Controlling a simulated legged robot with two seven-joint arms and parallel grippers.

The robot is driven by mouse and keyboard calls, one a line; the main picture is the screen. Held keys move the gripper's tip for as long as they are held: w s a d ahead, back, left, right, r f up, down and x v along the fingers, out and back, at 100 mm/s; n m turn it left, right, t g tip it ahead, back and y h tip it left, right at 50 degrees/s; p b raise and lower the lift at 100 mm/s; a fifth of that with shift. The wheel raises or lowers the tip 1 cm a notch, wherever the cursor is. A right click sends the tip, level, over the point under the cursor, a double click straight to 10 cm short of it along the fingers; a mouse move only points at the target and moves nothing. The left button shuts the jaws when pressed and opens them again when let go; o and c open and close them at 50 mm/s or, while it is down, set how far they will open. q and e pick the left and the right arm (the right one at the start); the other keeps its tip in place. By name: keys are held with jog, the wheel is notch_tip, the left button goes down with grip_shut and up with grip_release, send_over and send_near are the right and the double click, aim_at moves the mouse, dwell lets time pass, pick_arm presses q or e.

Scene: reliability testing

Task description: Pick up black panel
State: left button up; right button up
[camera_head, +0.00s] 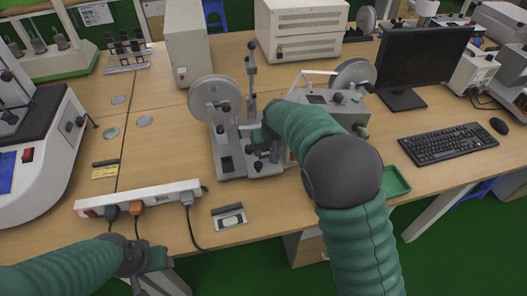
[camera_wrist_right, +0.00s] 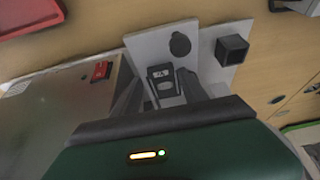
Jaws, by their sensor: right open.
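My right gripper (camera_head: 264,150) is at the white tester stand in the middle of the table, partly hidden by its own arm. In the right wrist view its jaws (camera_wrist_right: 165,92) are open on either side of a small black part (camera_wrist_right: 160,78) on the white base (camera_wrist_right: 204,72); I cannot tell whether they touch it. A flat black-and-grey piece (camera_head: 229,217) lies on the table near the front edge. I cannot tell which of these is the black panel. My left gripper (camera_head: 146,264) is at the front edge, low and small; its jaw opening is unclear.
A power strip (camera_head: 140,197) with plugs and cables lies left of the flat piece. A grey instrument box (camera_head: 325,102) stands right of the stand, close to my right arm. A green tray (camera_head: 396,182) is at the right, with a keyboard (camera_head: 447,144) beyond it.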

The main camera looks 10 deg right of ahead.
aim_at(266, 154)
jog(key=x, duration=0.4)
jog(key=shift+w+f, duration=0.25)
jog(key=shift+w, duration=0.05)
jog(key=shift+s, duration=0.1)
jog(key=shift+r, duration=0.1)
jog(key=shift+c, duration=0.4)
grip_shut()
